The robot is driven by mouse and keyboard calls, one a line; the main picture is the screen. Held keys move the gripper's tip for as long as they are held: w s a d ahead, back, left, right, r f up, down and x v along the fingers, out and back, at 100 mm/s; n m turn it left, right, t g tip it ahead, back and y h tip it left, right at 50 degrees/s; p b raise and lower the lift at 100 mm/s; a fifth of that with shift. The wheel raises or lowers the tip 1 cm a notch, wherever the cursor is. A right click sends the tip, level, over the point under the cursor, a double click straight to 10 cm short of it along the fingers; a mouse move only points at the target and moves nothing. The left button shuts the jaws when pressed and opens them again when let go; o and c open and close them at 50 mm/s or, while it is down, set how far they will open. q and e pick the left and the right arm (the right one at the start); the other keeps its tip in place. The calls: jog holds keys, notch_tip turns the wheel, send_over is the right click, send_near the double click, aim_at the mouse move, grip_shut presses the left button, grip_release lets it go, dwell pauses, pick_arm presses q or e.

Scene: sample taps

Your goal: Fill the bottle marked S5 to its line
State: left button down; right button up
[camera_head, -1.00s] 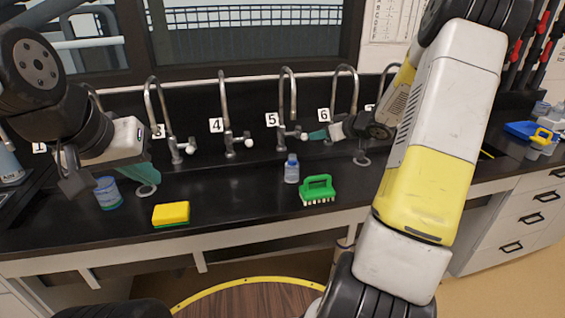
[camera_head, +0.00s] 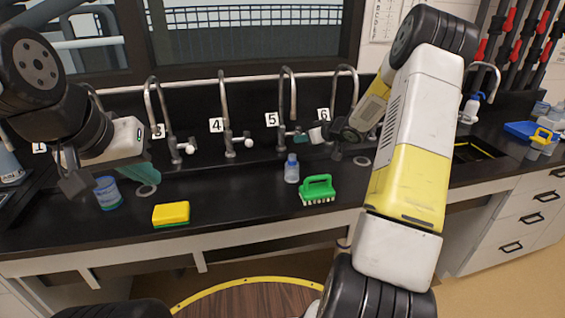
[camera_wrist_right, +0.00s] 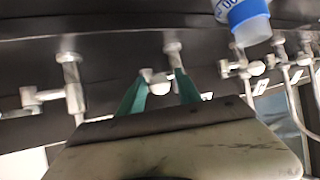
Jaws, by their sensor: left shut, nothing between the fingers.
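My right gripper (camera_head: 298,138) is at the handle of tap 5. In the right wrist view its green fingers (camera_wrist_right: 161,76) are apart, with a white tap knob (camera_wrist_right: 158,84) showing between them; contact is unclear. My left gripper (camera_head: 152,178) is shut and empty, low over the counter at the left.
A blue-lidded jar (camera_head: 108,194) stands beside my left gripper. A yellow sponge (camera_head: 171,213) and a green brush (camera_head: 317,189) lie toward the counter's front, the brush right of the bottle. Taps 4 (camera_head: 224,100) and 6 (camera_head: 336,92) flank tap 5.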

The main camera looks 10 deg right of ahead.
jog(key=v, duration=0.8)
dwell(0.4)
jog(key=s+a+r+m+h, duration=0.1)
jog(key=s+r+m+h, duration=0.15)
jog(key=s+r, duration=0.35)
jog(key=s+a+r+m+h, duration=0.1)
jog(key=s+r+h, duration=0.3)
jog(key=r, duration=0.5)
jog(key=s+a+g+y, duration=0.2)
jog(key=s+a, duration=0.4)
jog(key=s, duration=0.6)
jog(key=s+a+g+y, duration=0.1)
jog(key=s+a, duration=0.5)
jog(key=s, duration=0.7)
jog(key=shift+s+a+f+m+g+y, duration=0.2)
jog(key=shift+f+m+g+y, duration=0.2)
jog(key=shift+g, duration=0.4)
jog(key=shift+w+r, duration=0.1)
